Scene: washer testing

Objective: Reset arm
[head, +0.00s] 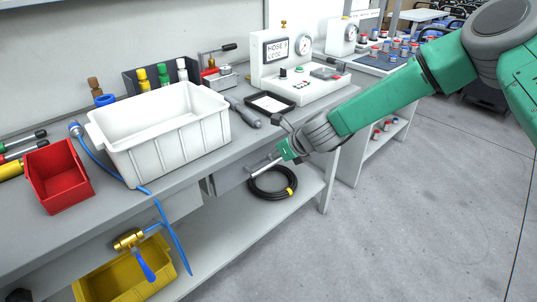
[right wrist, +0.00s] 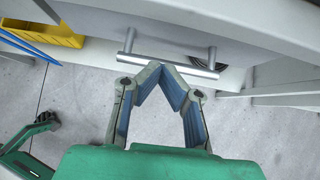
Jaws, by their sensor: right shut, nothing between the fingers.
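My right gripper (head: 281,139) is at the front edge of the workbench, on an arm that comes in from the right. In the right wrist view its fingers (right wrist: 164,70) meet at the tips, with nothing between them. A silver drawer handle (head: 265,167) is just below it in the head view. The handle (right wrist: 152,63) shows right at the fingertips in the wrist view; I cannot tell whether they touch. A small dark piece at the bottom left corner of the head view may be my left gripper (head: 18,296); its fingers cannot be made out.
A coiled black hose (head: 273,183) and a yellow bin (head: 100,285) are below. Open floor (head: 410,220) is at the right.

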